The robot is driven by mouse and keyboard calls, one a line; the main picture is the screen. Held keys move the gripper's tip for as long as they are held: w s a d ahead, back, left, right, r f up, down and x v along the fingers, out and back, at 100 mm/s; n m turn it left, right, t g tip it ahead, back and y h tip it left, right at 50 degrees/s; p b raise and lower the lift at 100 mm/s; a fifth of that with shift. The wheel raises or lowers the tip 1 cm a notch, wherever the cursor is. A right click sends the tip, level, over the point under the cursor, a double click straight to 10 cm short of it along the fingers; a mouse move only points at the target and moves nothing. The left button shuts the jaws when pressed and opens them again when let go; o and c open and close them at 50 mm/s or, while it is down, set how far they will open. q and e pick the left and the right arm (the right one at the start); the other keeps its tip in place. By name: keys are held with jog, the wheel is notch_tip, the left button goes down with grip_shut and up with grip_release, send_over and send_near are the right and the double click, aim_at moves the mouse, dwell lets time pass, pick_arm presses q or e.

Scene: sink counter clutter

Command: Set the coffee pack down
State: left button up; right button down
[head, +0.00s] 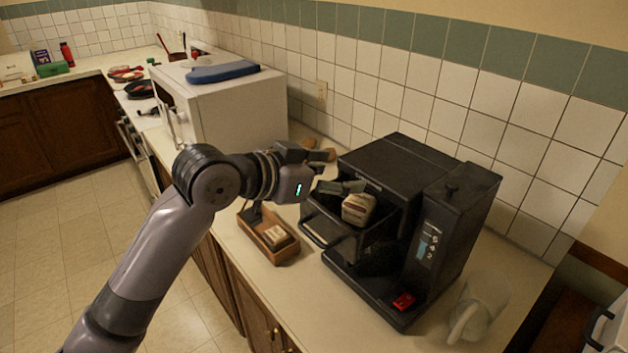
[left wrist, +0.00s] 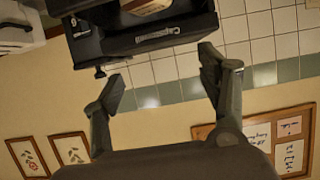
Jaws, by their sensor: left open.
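The coffee pack (head: 358,208) is a small beige pack with a dark reddish band. It sits in the pulled-out front drawer (head: 345,240) of the black coffee machine (head: 466,208). In the left wrist view a pale part of the pack (left wrist: 148,6) shows at the top edge. My left gripper (head: 337,171) is beside the machine, just above and behind the pack. Its fingers (left wrist: 162,76) are spread apart with nothing between them, and the pack is clear of them. My right gripper is not in view.
A wooden box (head: 262,243) with a small item stands left of the machine. A clear pitcher (head: 482,305) is at the right. A white microwave (head: 222,110) with a blue item (head: 222,72) on top stands behind my arm. The front counter is partly free.

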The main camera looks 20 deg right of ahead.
pick_arm(q)
jog(key=shift+b+v, duration=0.45)
jog(key=shift+v, duration=2.2)
jog(key=shift+w, duration=0.1)
